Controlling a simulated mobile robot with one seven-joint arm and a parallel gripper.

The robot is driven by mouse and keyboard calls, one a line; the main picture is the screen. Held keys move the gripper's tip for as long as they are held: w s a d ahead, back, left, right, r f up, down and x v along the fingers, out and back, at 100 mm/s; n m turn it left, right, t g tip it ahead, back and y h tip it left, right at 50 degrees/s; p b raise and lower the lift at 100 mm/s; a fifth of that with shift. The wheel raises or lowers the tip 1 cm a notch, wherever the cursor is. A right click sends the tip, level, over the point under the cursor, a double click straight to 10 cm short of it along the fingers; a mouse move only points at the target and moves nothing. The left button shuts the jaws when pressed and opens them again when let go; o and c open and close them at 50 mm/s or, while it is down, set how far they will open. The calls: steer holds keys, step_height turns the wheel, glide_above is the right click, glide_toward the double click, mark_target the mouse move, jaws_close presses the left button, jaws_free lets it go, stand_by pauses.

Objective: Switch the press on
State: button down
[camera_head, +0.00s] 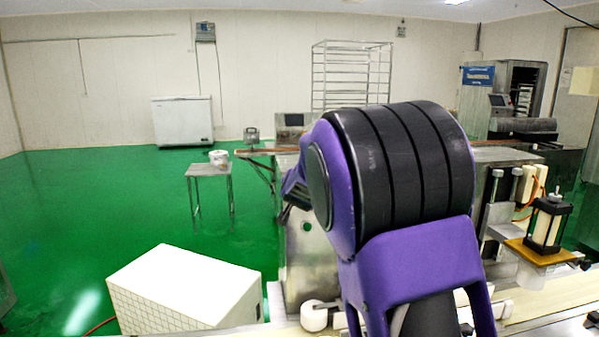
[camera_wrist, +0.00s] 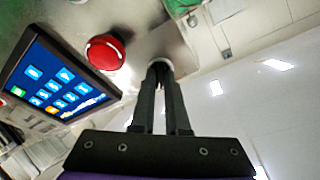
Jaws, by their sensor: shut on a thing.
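In the wrist view my gripper (camera_wrist: 160,68) reaches up to the metal panel (camera_wrist: 145,42) of the machine. Its two dark fingers are close together and shut on a small switch knob with a pale ring (camera_wrist: 160,62) around it. The fingertips hide most of the knob, so its turn position cannot be told. A red mushroom button (camera_wrist: 104,52) sits just left of the fingertips. A lit blue touchscreen (camera_wrist: 55,82) with several icons is further left. In the head view my purple and black arm covers much of the machine body (camera_head: 310,262) and the gripper's contact.
A white box (camera_head: 185,290) stands at the lower left. A small metal table (camera_head: 208,172) with a white container (camera_head: 218,157) stands behind it. A conveyor belt (camera_head: 550,300) runs at the lower right. Green floor (camera_head: 90,205) is open on the left.

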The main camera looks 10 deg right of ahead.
steer(key=shift+r+m+p, duration=0.15)
steer(key=shift+m+p, duration=0.35)
steer(key=shift+m, duration=0.2)
steer(key=shift+h, duration=0.3)
steer(key=c, duration=0.9)
jaws_free()
